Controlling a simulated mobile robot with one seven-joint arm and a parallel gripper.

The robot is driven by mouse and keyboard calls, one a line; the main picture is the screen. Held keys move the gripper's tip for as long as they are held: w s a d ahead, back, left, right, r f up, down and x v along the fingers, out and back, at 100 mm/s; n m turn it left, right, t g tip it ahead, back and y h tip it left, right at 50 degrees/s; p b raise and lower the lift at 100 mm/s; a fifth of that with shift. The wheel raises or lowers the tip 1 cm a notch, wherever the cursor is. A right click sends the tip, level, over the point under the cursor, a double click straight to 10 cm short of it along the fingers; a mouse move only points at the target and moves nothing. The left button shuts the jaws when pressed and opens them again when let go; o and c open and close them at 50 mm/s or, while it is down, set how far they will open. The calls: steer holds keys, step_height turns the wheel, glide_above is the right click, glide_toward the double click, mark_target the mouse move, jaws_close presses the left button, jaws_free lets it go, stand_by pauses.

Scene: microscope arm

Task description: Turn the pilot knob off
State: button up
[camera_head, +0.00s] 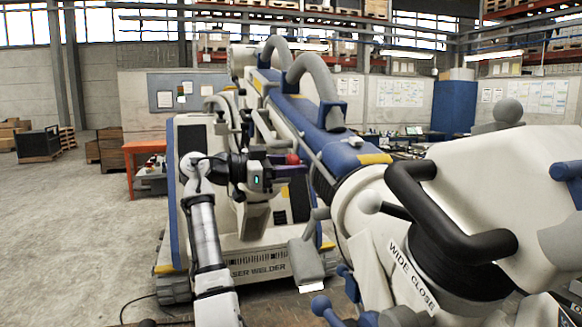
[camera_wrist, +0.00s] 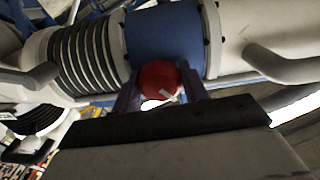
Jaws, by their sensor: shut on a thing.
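A round red knob (camera_wrist: 158,80) with a small white mark on its face sits in front of a blue collar (camera_wrist: 165,35) of the welder arm in the wrist view. My gripper (camera_wrist: 160,92) has one dark purple finger on each side of the knob and is shut on it. In the head view the red knob (camera_head: 292,158) shows at the fingertips of my gripper (camera_head: 297,165), beside the blue and white arm. The fingers partly hide the knob's sides, and its base is hidden.
The large blue and white welder arm (camera_head: 340,150) runs diagonally past my gripper. A black handle (camera_head: 450,215) on the white head marked WIDE CLOSE is near on the right. An orange table (camera_head: 143,147) stands behind at left. The floor (camera_head: 70,220) at left is clear.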

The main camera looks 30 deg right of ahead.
steer(key=shift+m, duration=1.7)
steer(key=o, duration=1)
steer(key=shift+a, duration=0.15)
steer(key=b+v, duration=0.4)
steer(key=v, duration=0.9)
steer(key=shift+a, duration=0.3)
